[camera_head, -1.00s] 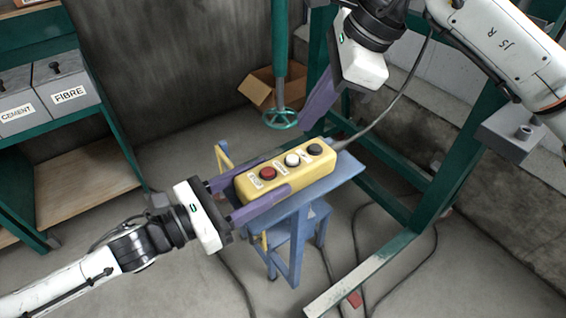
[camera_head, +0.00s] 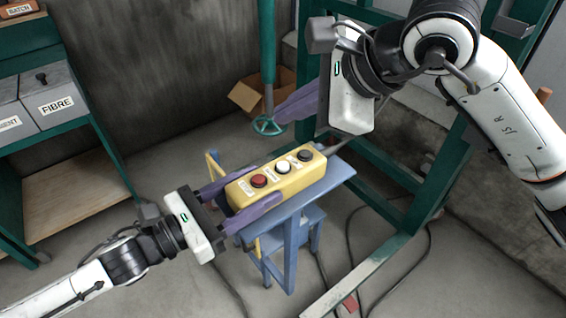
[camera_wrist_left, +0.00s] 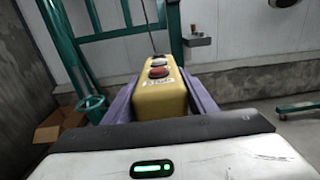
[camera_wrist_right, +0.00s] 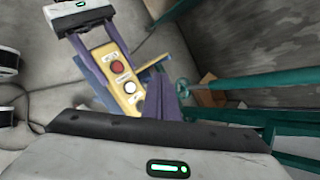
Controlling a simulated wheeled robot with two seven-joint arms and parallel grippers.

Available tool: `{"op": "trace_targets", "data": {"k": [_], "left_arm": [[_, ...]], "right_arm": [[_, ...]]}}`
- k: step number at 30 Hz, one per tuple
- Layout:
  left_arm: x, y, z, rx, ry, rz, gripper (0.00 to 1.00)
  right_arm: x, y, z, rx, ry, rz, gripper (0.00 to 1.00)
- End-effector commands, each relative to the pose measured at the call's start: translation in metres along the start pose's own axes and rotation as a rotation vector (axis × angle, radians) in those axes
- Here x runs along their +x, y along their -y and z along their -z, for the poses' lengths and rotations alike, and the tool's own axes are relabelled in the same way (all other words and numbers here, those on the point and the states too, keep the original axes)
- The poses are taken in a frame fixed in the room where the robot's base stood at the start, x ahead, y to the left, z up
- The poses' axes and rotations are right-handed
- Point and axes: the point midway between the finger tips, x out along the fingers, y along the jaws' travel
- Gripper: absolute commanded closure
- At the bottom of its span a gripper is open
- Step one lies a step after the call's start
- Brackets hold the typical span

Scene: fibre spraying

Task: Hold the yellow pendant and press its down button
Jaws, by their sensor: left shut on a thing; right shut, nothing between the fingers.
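The yellow pendant (camera_head: 307,178) has a red, a white and a black button in a row on its upper face, with small labels I cannot read. It lies over the small blue table (camera_head: 338,172); I cannot tell if it touches. My left gripper (camera_head: 258,186) is shut on its near end, one purple finger along each side. The left wrist view also shows the pendant (camera_wrist_left: 160,100) between the fingers. My right gripper (camera_head: 281,112) is shut and empty, above and behind the pendant. In the right wrist view its fingers (camera_wrist_right: 166,85) partly cover the pendant's black-button end.
A green post with a handwheel (camera_head: 268,126) and an open cardboard box (camera_head: 247,96) stand behind. A green frame (camera_head: 385,165) is on the right. Shelving with a FIBRE bin (camera_head: 58,88) is at the left. The pendant's cable runs up behind my right gripper.

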Motion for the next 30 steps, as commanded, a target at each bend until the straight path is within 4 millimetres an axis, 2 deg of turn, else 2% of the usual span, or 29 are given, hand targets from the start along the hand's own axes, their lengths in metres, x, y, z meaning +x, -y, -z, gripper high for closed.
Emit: {"op": "trace_targets", "data": {"k": [15, 30], "left_arm": [[0.000, 0.000, -0.001, 0.000, 0.002, 0.001, 0.83], [0.000, 0.000, -0.001, 0.000, 0.002, 0.001, 0.83]], "right_arm": [[0.047, -0.035, 0.035, 0.000, -0.002, -0.003, 1.00], [0.055, -0.040, 0.040, -0.001, -0.001, -0.001, 1.00]]}}
